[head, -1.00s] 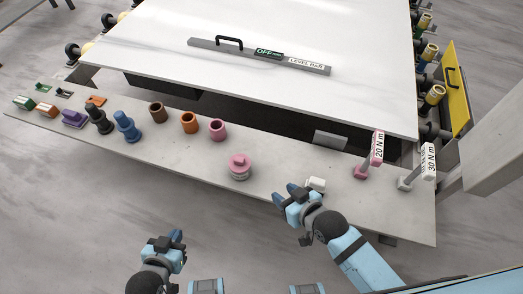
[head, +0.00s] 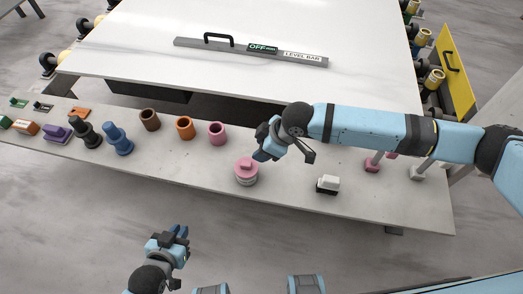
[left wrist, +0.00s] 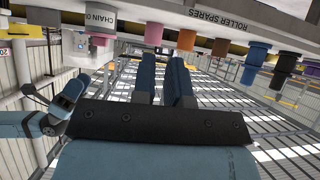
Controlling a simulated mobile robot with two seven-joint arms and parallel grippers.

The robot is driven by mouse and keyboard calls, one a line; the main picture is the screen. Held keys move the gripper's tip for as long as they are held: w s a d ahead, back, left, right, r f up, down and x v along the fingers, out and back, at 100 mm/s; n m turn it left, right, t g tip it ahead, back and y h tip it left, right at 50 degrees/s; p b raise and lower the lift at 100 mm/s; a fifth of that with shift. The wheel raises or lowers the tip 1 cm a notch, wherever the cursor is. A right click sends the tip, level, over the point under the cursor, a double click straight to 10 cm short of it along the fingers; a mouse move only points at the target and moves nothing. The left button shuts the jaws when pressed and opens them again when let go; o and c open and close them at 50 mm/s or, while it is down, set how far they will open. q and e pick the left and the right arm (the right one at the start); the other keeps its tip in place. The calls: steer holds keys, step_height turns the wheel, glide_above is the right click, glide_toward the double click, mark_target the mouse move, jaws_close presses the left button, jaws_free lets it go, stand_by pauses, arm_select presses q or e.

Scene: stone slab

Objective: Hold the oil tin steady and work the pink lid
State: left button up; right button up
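The oil tin (head: 247,181) is a short pale round tin near the front edge of the slab bench. Its pink lid (head: 246,166) sits on top with a raised grip. My right gripper (head: 262,151) is just behind and right of the lid, apparently apart from it; its finger gap is unclear. My left gripper (head: 180,231) is low in front of the bench, well away from the tin. In the left wrist view its two blue fingers (left wrist: 162,78) are parallel with an empty gap between them. My right gripper also shows there at the left (left wrist: 68,95).
Brown (head: 150,120), orange (head: 185,128) and pink (head: 217,133) cups stand left of the tin. A blue piece (head: 117,140) and a black one are further left. A white-topped block (head: 328,184) lies to the right. A level bar (head: 250,50) lies on the big slab.

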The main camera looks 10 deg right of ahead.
arm_select(q)
steer(key=o, duration=0.4)
steer(key=shift+w+d+m, duration=0.25)
steer(key=shift+d+m, duration=0.05)
steer(key=shift+c, duration=0.2)
steer(key=o, duration=1.2)
steer(key=w+d+m, duration=0.1)
steer(key=d+m, duration=0.2)
steer(key=w+d+m+h, duration=0.1)
steer(key=w+d+m, duration=0.1)
steer(key=d+m, duration=0.1)
steer(key=w+d+m, duration=0.2)
steer(key=d+m, duration=0.1)
steer(key=m, duration=0.2)
steer(key=shift+r+g, duration=0.4)
steer(key=m+t, duration=0.3)
steer(key=m, duration=2.2)
glide_toward(246, 173)
steer(key=x, duration=0.4)
steer(key=f+x, duration=0.1)
steer(key=x, duration=0.7)
steer(key=shift+s+a+f, duration=0.2)
steer(key=shift+a+f, duration=0.1)
steer(key=shift+f, duration=0.05)
